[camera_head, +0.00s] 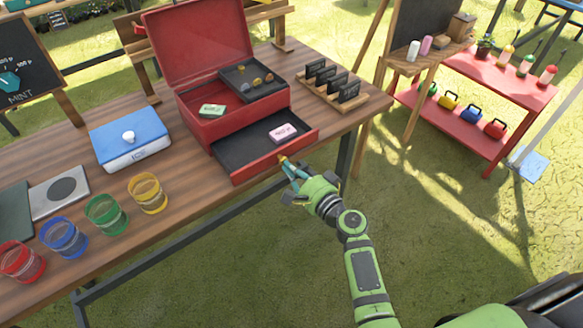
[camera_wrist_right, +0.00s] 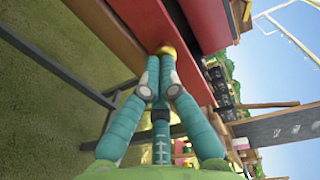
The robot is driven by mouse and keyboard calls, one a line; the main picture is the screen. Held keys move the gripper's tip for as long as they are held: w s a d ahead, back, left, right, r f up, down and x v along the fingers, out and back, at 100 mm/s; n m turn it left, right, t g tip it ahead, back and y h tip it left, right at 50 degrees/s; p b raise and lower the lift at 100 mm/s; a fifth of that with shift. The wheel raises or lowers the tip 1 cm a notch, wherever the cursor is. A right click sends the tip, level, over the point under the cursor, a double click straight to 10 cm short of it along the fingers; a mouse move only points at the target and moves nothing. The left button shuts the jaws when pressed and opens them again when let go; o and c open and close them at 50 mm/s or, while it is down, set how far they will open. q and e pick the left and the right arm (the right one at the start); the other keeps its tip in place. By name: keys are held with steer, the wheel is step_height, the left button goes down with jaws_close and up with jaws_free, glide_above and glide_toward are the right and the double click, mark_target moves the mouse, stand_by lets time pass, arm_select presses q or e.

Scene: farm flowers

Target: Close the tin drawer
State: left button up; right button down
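The red tin (camera_head: 228,125) stands on the wooden table with its lid up. Its drawer (camera_head: 270,159), red-fronted with a dark inside, is pulled out toward me. A pink block (camera_head: 283,132) lies in the drawer. My right gripper (camera_head: 287,164) is at the middle of the drawer front, its fingertips at the small yellow knob. In the right wrist view, the teal fingers (camera_wrist_right: 160,75) come together just short of the yellow knob (camera_wrist_right: 166,51); they look shut, with nothing clearly between them. My left gripper is not in view.
A blue-lidded box (camera_head: 130,140) and several coloured glasses, such as the yellow one (camera_head: 148,194), stand left of the tin. A wooden rack (camera_head: 345,100) with dark signs is right of it. Grass lies open before the table.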

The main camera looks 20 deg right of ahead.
mark_target(272, 150)
steer(key=shift+w, duration=0.1)
steer(key=b+x, duration=0.3)
steer(key=x, duration=0.5)
steer(key=shift+r, duration=0.15)
steer(key=shift+w+a+r, duration=0.1)
steer(key=shift+w+a, duration=0.1)
steer(key=shift+w, duration=0.05)
steer(key=shift+s, duration=0.1)
